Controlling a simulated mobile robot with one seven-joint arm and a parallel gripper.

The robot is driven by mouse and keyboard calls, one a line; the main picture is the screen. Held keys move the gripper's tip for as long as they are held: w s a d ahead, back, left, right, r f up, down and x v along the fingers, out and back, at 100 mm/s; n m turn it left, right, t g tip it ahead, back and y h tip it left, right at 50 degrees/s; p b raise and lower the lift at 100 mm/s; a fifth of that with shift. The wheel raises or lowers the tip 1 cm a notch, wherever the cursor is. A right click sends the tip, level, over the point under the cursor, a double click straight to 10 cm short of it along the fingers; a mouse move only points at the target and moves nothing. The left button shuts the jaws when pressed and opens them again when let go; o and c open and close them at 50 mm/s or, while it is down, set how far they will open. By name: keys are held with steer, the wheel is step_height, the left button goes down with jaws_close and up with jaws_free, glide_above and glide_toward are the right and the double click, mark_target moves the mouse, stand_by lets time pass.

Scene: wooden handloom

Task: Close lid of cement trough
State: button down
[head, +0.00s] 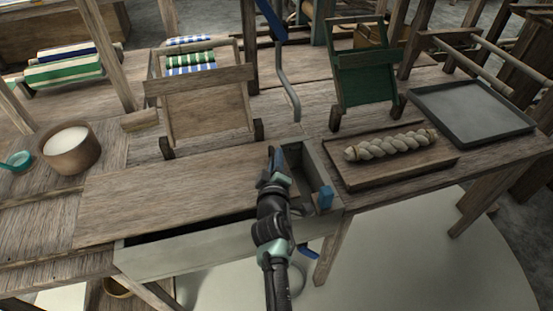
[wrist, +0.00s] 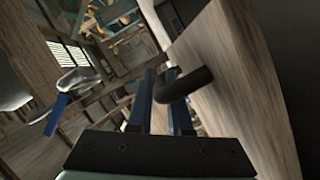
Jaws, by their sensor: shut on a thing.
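The cement trough (head: 215,248) is a long grey box set in the front of the wooden bench. Its flat wooden lid (head: 165,195) covers most of the top. A dark gap shows along the front wall, and the right end is uncovered, with a blue piece (head: 326,197) at that corner. My gripper (head: 272,160) is at the lid's right edge. In the wrist view, my gripper (wrist: 162,76) is shut on a dark curved handle (wrist: 188,84) beside the lid's wood face (wrist: 220,60). My gripper and arm hide part of the lid's edge in the head view.
A wooden tray (head: 350,180) with a braided roll (head: 390,145) stands right of the trough, a grey tray (head: 470,108) beyond. A wooden rack (head: 205,110), a green rack (head: 365,75) and a bent grey rod (head: 288,85) stand behind. A bowl (head: 70,150) stands left.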

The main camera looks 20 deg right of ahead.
steer(key=shift+d, duration=0.2)
steer(key=shift+a, duration=0.1)
steer(key=c, duration=1.1)
jaws_free()
steer(key=shift+c, duration=0.2)
steer(key=shift+s+a+r+p, duration=0.15)
steer(key=shift+s+p, duration=0.15)
steer(key=shift+s, duration=0.25)
steer(key=p+v, duration=0.1)
steer(key=v, duration=1.1)
steer(key=shift+w+p, duration=0.1)
steer(key=shift+p, duration=0.25)
